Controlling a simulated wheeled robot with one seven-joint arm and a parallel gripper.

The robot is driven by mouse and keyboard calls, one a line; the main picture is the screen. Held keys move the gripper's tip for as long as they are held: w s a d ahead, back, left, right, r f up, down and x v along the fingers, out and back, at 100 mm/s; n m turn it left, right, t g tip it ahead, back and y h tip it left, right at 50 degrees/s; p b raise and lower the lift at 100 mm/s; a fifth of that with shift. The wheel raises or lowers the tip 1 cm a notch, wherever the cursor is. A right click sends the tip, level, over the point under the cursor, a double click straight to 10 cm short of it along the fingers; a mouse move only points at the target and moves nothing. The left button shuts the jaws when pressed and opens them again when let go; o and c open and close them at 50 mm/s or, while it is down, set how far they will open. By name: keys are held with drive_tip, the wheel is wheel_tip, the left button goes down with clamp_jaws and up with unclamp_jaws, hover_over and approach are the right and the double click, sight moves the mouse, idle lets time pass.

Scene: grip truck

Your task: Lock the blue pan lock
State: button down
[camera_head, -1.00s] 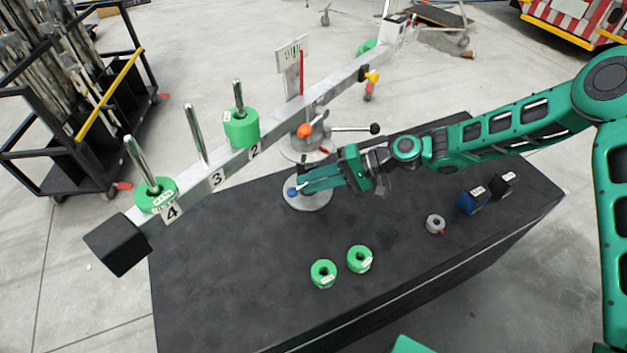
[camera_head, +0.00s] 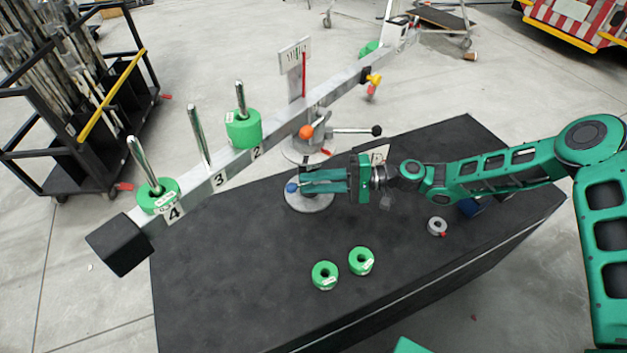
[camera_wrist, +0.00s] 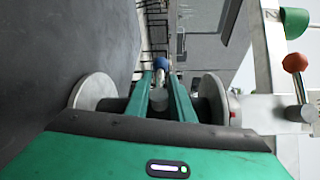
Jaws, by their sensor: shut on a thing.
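The blue pan lock (camera_head: 292,187) is a small blue knob above the left part of a round grey base (camera_head: 312,204) on the black table. It also shows in the wrist view (camera_wrist: 161,64), at the far end of my fingers. My gripper (camera_head: 301,183) reaches in from the right, low over the base. Its two long green fingers are close together and shut on the lock, with the blue end at their tips. The exact contact is too small to see in the head view.
A grey beam (camera_head: 290,125) with numbered pegs and green weights runs diagonally behind my gripper. An orange knob (camera_head: 306,132) and a black-tipped lever (camera_head: 357,131) stand near. Two green weights (camera_head: 325,275) and a grey ring weight (camera_head: 437,226) lie on the table (camera_head: 230,290). The front left is clear.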

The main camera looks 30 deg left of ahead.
drive_tip(key=shift+w+d+f, duration=0.15)
drive_tip(key=shift+w, duration=0.3)
drive_tip(key=c, duration=1.8)
unclamp_jaws()
drive_tip(key=shift+c, duration=0.2)
drive_tip(key=shift+s, duration=0.2)
drive_tip(key=v, duration=1.1)
